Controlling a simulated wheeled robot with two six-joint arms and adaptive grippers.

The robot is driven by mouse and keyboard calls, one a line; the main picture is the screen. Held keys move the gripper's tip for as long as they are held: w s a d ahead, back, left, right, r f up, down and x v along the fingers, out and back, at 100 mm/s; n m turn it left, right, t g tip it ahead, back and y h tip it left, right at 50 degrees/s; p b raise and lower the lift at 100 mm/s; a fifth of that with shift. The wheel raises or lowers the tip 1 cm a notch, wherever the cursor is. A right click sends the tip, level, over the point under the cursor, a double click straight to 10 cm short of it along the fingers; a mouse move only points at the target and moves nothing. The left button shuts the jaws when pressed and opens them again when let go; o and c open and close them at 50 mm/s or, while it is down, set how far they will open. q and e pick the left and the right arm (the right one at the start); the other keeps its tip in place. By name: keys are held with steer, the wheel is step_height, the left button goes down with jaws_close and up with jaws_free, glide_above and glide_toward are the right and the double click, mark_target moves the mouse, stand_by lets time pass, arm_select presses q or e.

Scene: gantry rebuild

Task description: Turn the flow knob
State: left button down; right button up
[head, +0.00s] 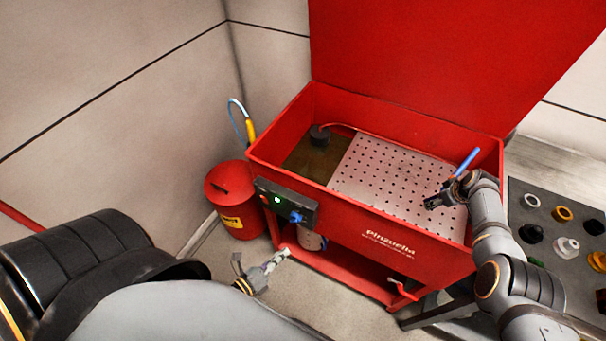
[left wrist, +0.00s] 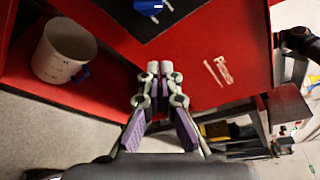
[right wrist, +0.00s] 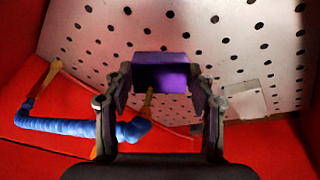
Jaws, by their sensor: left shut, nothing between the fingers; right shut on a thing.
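The blue flow knob (head: 296,216) sits on the dark control panel (head: 272,198) on the front of the red washer. The knob also shows at the top edge of the left wrist view (left wrist: 148,6). My left gripper (head: 284,253) is shut and empty, below the panel and apart from the knob. Its closed fingertips show in the left wrist view (left wrist: 160,68). My right gripper (head: 432,202) is over the perforated tray (head: 375,180), shut on a dark, purple-faced block (right wrist: 162,72). Whether the block touches the tray is unclear.
A blue-handled tool (head: 467,160) is beside my right gripper. A white bucket (left wrist: 65,50) stands on the washer's lower shelf. A red can (head: 232,195) stands left of the washer. A mat (head: 540,205) with several small parts lies at right.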

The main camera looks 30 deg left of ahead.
mark_target(295, 219)
steer(key=shift+w+a, duration=0.1)
arm_select(q)
steer(key=x, duration=1)
steer(key=shift+w+a+r, duration=0.15)
steer(key=shift+w+a, duration=0.05)
steer(key=shift+a, duration=0.15)
steer(key=shift+a+r, duration=0.7)
steer(key=shift+a, duration=0.3)
steer(key=shift+s+a+r, duration=0.15)
steer(key=shift+a+r, duration=0.2)
arm_select(e)
steer(key=shift+a, duration=0.1)
arm_select(q)
steer(key=shift+a+r, duration=0.1)
